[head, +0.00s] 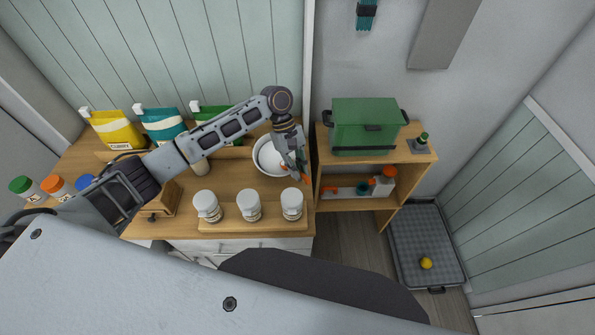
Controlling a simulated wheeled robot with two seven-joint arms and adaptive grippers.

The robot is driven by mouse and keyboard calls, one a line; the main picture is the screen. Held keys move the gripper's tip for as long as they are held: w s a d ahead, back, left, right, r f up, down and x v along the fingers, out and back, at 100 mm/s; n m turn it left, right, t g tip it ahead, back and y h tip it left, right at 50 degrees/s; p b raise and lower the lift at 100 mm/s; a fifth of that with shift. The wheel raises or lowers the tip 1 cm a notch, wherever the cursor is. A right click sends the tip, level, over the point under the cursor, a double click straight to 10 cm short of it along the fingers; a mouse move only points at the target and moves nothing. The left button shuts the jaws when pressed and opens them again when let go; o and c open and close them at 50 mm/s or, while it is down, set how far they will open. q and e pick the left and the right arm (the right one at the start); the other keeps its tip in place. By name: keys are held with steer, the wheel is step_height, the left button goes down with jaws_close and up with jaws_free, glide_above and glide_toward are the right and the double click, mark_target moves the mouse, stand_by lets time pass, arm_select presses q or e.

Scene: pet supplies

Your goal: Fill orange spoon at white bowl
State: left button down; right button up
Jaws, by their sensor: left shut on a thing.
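The white bowl (262,152) stands on the wooden counter near its right end. My left arm reaches across the counter from the left, and my left gripper (297,167) is at the bowl's right side, over its rim. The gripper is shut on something. Small orange parts of the orange spoon (306,180) show at the fingertips. Most of the spoon is hidden by the gripper, so I cannot tell if its scoop is filled. The bowl's contents are partly hidden too. My right gripper is not in view.
Three white-lidded jars (248,205) stand on a wooden board in front of the bowl. Yellow (115,130), teal and green bags stand at the back. A green bin (365,125) sits on the shelf unit at the right. A yellow ball (426,263) lies in a grey tray.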

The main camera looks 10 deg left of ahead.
arm_select(q)
steer(key=shift+s+d+r, duration=0.1)
steer(key=shift+d+r, duration=0.05)
steer(key=shift+r, duration=1.8)
steer(key=shift+s+d+r+t+y, duration=0.55)
steer(key=shift+d+r+t+y, duration=0.15)
steer(key=shift+t+y, duration=0.3)
steer(key=shift+s+d+r+t+y, duration=0.1)
steer(key=shift+s+d+t+y, duration=0.15)
steer(key=shift+t+y, duration=0.3)
steer(key=shift+s+d+r+t+y, duration=0.1)
steer(key=shift+s+d+t+y, duration=0.2)
steer(key=shift+y, duration=0.35)
steer(key=shift+r, duration=0.15)
